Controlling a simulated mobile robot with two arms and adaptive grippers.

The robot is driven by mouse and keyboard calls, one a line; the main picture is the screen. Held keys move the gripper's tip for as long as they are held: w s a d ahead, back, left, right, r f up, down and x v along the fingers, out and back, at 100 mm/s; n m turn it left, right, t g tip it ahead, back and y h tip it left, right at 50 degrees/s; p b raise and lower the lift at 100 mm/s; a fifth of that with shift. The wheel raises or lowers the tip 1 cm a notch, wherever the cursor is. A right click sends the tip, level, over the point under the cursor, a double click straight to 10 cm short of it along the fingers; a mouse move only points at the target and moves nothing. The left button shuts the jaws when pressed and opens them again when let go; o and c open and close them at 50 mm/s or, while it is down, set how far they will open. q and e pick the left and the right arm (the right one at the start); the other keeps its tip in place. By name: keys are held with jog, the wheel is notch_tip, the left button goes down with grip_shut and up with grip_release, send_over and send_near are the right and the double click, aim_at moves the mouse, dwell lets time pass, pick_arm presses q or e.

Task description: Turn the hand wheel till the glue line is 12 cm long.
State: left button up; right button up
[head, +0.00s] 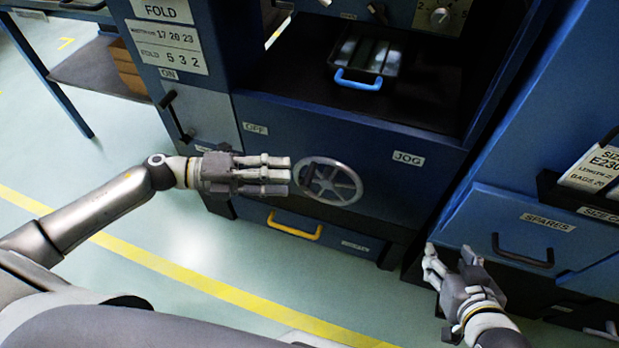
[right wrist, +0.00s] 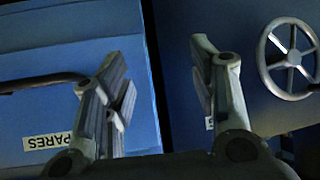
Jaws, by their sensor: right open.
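The grey spoked hand wheel (head: 328,182) is on the blue front panel of the machine, beside the JOG label (head: 408,158). It also shows at the right edge of the right wrist view (right wrist: 290,58). My left gripper (head: 288,176) points at the wheel from the left, its fingertips close to the rim. Contact cannot be told, nor whether its fingers are open or closed. My right gripper (head: 449,254) is open and empty, low in front of the SPARES drawer; its spread fingers show in the right wrist view (right wrist: 160,75). I cannot make out any glue line.
A tray with a blue handle (head: 358,80) sits in the dark recess above the wheel. A yellow handle (head: 295,226) is below it. The SPARES drawer has a black handle (head: 522,252). A dial (head: 439,16) is at the top. Open floor lies in front.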

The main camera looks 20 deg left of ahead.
aim_at(309, 175)
pick_arm(q)
jog(key=x, duration=0.6)
jog(key=shift+w+d, duration=0.15)
jog(key=shift+d, duration=0.1)
pick_arm(e)
jog(key=shift+w+a+r+t, duration=0.25)
jog(key=shift+w+r+t, duration=0.2)
jog(key=shift+w+r, duration=0.1)
jog(key=shift+w+a+r+t, duration=0.2)
jog(key=shift+w+r+t, duration=0.25)
jog(key=shift+r, duration=0.1)
pick_arm(q)
grip_shut()
pick_arm(e)
jog(key=shift+y, duration=0.3)
